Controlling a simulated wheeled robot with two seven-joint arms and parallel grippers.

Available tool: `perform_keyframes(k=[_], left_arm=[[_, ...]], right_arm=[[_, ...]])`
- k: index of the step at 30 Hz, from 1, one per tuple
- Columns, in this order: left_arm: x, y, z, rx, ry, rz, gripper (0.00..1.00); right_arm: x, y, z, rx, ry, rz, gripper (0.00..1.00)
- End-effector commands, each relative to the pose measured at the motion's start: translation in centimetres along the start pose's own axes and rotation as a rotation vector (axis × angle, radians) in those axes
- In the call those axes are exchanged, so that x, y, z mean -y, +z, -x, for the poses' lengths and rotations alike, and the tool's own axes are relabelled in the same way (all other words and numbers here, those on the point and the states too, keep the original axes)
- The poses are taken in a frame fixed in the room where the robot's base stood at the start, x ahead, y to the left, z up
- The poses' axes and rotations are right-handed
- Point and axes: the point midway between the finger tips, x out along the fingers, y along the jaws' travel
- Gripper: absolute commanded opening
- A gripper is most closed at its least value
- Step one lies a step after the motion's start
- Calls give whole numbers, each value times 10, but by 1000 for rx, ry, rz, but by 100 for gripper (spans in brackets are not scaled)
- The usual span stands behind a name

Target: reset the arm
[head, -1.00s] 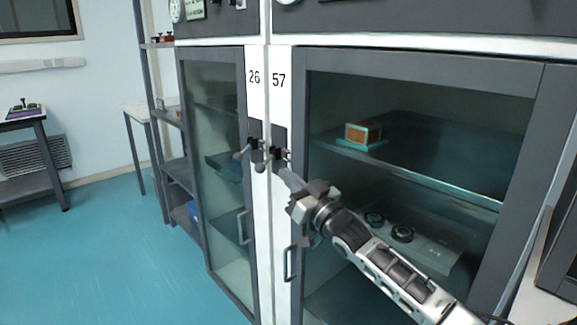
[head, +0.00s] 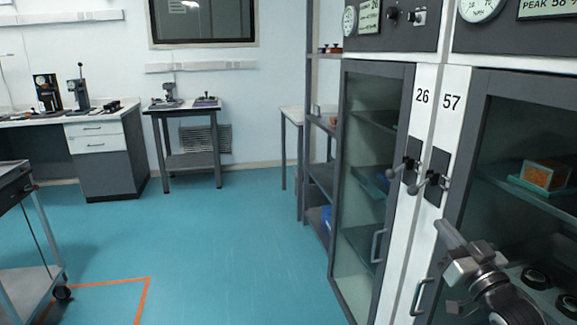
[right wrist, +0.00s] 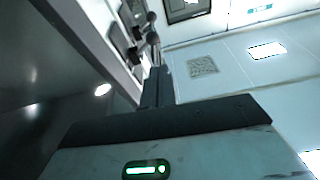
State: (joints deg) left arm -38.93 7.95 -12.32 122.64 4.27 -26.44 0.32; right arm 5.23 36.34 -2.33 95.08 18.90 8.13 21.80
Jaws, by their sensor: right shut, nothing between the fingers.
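My right gripper (head: 445,232) is at the lower right of the head view, in front of the cabinet numbered 57. Its fingers are shut and empty, with the tips a little below the lever handle (head: 427,182) of that cabinet. In the right wrist view my right gripper's shut fingers (right wrist: 157,88) point up the picture, with dark knobs and levers beyond them. The depth between fingertips and handle is hard to judge. My left gripper is not in view.
Cabinet 57 (head: 457,150) and cabinet 26 (head: 340,215) stand at the right, glass doors apparently shut. An orange box (head: 544,176) is on a shelf in cabinet 57. A cart (head: 22,262) stands at the left. The blue floor between is clear.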

Motion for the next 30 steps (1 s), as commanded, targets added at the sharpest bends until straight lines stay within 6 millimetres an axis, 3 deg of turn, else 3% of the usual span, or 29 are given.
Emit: perform_keyframes(k=[6,9,12,15,20,24,30], left_arm=[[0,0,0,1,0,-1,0],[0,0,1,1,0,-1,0],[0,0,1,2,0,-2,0],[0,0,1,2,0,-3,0],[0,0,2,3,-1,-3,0],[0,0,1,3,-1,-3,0],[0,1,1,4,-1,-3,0]], right_arm=[[82,104,75,285,-32,-18,0],[127,142,125,433,-51,-22,0],[169,167,176,576,-70,-28,0],[204,180,222,701,-84,-33,0],[237,184,269,831,-99,-36,0],[245,183,282,869,-104,-35,0],[245,183,282,870,-105,-34,0]])
